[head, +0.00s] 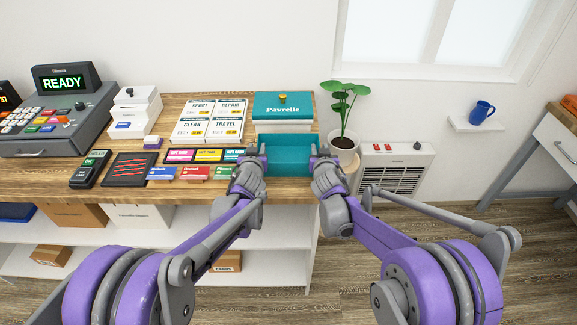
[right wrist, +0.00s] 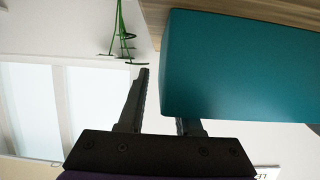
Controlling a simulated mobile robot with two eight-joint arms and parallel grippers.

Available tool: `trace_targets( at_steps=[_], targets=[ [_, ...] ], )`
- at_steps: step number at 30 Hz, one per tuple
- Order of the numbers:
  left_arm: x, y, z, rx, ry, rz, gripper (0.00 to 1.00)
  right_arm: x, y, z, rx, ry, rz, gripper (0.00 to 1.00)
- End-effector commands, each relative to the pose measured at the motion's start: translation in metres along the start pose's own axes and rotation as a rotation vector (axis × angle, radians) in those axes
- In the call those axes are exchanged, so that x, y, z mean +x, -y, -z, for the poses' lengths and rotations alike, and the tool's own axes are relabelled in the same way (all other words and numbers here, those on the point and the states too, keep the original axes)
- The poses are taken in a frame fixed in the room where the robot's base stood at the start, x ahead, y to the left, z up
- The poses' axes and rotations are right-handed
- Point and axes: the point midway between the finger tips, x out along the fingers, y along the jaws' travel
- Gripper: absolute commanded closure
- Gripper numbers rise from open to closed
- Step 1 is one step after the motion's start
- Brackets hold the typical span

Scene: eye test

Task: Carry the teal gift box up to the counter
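A teal box (head: 288,160) with a recessed, open-looking top is between my two grippers, at the counter's right end in the head view. It fills much of the right wrist view (right wrist: 240,70). My left gripper (head: 261,152) is at its left side; its fingers are too small to judge. My right gripper (head: 318,155) is at its right side. In the right wrist view the right gripper's fingers (right wrist: 162,100) stand apart, one clear of the box with a gap, the other partly hidden by it. I cannot tell whether the box touches the wooden counter (head: 215,187).
A teal-topped "Pavrelle" box (head: 283,111) stands behind on the counter. Price signs (head: 210,120), a card reader (head: 90,169) and a register (head: 60,120) are to the left. A potted plant (head: 343,140) and a white heater (head: 397,165) are close on the right.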

Motion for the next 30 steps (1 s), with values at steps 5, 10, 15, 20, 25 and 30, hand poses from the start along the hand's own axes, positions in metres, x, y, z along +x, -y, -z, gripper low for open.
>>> trace_targets(
  at_steps=[5, 10, 15, 20, 25, 30],
  targets=[
    [-0.033, -0.001, 0.000, 0.001, 0.000, -0.001, 0.67, 0.000, 0.000, 0.000, 0.000, 0.000, 0.000, 0.67],
    [-0.069, 0.000, -0.001, 0.001, 0.000, -0.001, 0.67, 0.000, 0.000, 0.000, 0.000, 0.000, 0.000, 0.67],
    [-0.096, 0.000, 0.000, 0.000, 0.000, -0.001, 0.67, 0.000, 0.000, 0.000, 0.000, 0.000, 0.000, 0.67],
    [-0.110, 0.000, 0.000, 0.001, 0.000, -0.001, 0.67, 0.000, 0.000, 0.000, 0.000, 0.000, 0.000, 0.67],
    [-0.113, 0.000, 0.000, 0.000, 0.000, 0.000, 0.67, -0.011, 0.000, 0.000, 0.000, 0.000, 0.001, 0.67],
    [-0.112, 0.000, 0.000, 0.000, 0.000, 0.000, 0.67, -0.043, 0.001, 0.000, -0.001, 0.000, 0.001, 0.67]
  ],
)
